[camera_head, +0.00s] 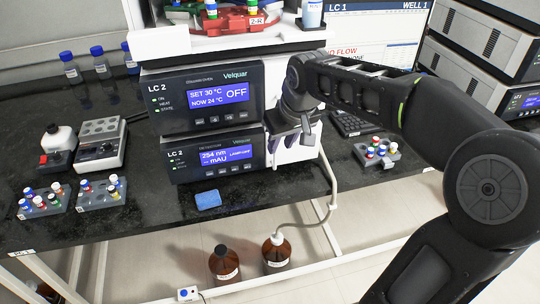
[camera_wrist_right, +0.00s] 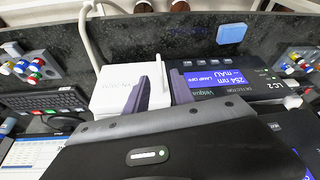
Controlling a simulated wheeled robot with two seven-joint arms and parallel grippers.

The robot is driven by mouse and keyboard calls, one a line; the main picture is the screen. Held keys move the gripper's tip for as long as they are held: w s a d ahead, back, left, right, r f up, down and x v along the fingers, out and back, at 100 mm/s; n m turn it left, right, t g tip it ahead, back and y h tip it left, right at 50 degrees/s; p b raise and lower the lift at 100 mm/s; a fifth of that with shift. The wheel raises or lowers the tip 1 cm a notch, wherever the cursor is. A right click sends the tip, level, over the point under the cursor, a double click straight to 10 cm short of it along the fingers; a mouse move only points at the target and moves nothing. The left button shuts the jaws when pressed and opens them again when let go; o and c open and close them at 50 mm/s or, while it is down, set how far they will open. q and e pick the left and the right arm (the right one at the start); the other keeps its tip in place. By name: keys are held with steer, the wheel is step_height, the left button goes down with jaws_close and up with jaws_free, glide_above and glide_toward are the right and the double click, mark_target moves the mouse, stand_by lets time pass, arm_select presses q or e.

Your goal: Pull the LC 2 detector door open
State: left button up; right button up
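The LC 2 detector (camera_head: 217,158) is the lower dark-fronted unit of the stack, with a lit blue display reading 254 nm. It also shows, turned around, in the right wrist view (camera_wrist_right: 222,80). A white panel with faint lettering (camera_wrist_right: 115,88) adjoins its dark front, and a thin white upright strip (camera_wrist_right: 158,66) stands at that border. My right gripper (camera_head: 305,132) is at the detector's right side. In the wrist view its two fingers (camera_wrist_right: 159,76) are apart, with the strip between or just beyond them; contact cannot be told. My left gripper is out of view.
The LC 2 column oven (camera_head: 208,96) sits above the detector. A blue sponge (camera_head: 208,199) lies on the bench in front. A vial rack (camera_head: 376,154) and a keyboard (camera_head: 350,124) are to the right. Brown bottles (camera_head: 276,253) stand on the floor below.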

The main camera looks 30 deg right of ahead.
mark_target(275, 166)
steer(key=shift+f, duration=0.15)
steer(key=x, duration=0.7)
steer(key=shift+w+f, duration=0.2)
steer(key=shift+f, duration=0.1)
jaws_close()
stand_by(1.2)
